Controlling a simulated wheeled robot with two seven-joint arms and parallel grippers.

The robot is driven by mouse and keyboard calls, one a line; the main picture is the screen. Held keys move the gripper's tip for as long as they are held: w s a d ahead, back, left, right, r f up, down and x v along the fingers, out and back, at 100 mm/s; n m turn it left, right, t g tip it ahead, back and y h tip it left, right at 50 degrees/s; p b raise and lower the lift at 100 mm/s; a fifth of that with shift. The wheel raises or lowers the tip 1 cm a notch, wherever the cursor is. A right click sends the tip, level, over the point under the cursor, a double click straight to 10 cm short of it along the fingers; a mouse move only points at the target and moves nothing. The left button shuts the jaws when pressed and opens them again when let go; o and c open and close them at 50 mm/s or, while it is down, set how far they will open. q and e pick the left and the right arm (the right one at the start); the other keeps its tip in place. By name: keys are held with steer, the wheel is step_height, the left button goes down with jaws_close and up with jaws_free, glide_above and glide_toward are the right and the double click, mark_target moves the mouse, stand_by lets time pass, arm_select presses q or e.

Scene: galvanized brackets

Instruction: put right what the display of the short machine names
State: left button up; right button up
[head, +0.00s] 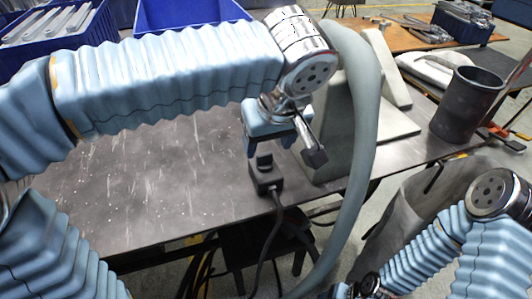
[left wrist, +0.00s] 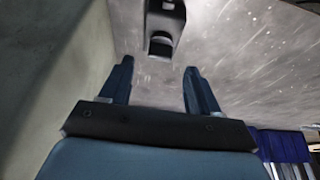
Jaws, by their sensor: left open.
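My left gripper (head: 282,155) hangs over the front part of the metal table, open and empty. A small black box (head: 267,179) with a raised top part and a cable stands at the table's front edge, just below the gripper. In the left wrist view the black box (left wrist: 163,32) lies beyond and between the open fingertips (left wrist: 158,68), apart from them. A grey-green machine body (head: 345,115) stands right of the gripper, partly hidden by a thick grey hose. No display is readable in either view. My right arm is at the lower right; its jaws are not seen.
The scratched table (head: 150,185) is clear on the left. Blue bins (head: 60,35) stand behind it, one holding metal bars. A dark cylinder (head: 466,105) stands at the right end. The black cable (head: 268,240) hangs over the front edge. A wooden table (head: 405,35) with metal parts stands behind.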

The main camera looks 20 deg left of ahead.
mark_target(265, 155)
arm_select(q)
steer(key=shift+x, duration=2.4)
steer(key=shift+c, duration=0.4)
steer(key=c, duration=1)
